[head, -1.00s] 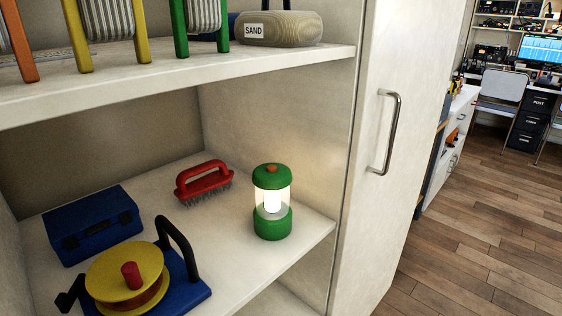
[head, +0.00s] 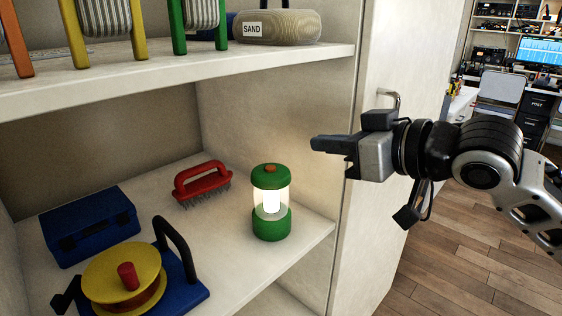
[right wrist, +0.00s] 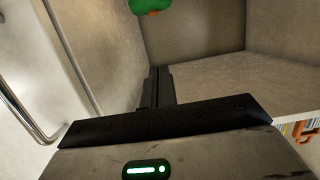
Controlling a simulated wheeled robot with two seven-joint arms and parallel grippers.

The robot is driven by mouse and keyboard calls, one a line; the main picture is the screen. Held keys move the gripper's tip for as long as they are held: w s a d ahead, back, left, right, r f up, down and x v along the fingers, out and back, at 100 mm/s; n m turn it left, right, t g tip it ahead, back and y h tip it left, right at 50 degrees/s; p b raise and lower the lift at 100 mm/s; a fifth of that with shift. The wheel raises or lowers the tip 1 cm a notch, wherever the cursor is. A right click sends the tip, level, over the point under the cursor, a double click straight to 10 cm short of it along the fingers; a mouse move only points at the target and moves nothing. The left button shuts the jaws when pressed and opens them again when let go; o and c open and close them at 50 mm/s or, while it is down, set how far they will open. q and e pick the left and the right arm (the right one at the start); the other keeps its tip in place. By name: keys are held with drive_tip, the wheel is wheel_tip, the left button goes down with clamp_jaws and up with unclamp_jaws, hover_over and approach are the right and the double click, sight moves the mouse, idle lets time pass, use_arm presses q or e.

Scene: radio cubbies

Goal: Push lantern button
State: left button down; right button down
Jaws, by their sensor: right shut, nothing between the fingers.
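The green lantern (head: 271,222) stands upright on the lower shelf near its right front corner, with its clear middle glowing white. Its orange button (head: 270,168) is on top of the green cap. My right gripper (head: 318,144) is shut and empty. It points left, up and to the right of the lantern in the head view, apart from it. In the right wrist view the shut fingers (right wrist: 156,88) show at the centre, and the lantern's green top (right wrist: 148,5) shows at the upper edge. My left gripper is not in view.
A red brush (head: 203,184), a blue box (head: 90,227) and a yellow reel (head: 124,276) on a blue base share the lower shelf. A cabinet door (head: 385,70) with a metal handle stands at right.

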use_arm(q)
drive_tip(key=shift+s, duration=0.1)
use_arm(e)
hover_over(281, 175)
drive_tip(key=shift+s+d+f+p, duration=0.1)
drive_tip(key=shift+f+p, duration=0.1)
drive_tip(key=shift+f, duration=0.35)
drive_tip(key=shift+s+d+f+p, duration=0.1)
drive_tip(key=shift+f+p, duration=0.1)
drive_tip(key=shift+f, duration=0.35)
drive_tip(key=shift+w+a+f, duration=0.1)
drive_tip(key=shift+a+f, duration=0.05)
drive_tip(key=shift+f, duration=0.5)
drive_tip(key=shift+w+a+f, duration=0.1)
drive_tip(key=shift+f, duration=1.35)
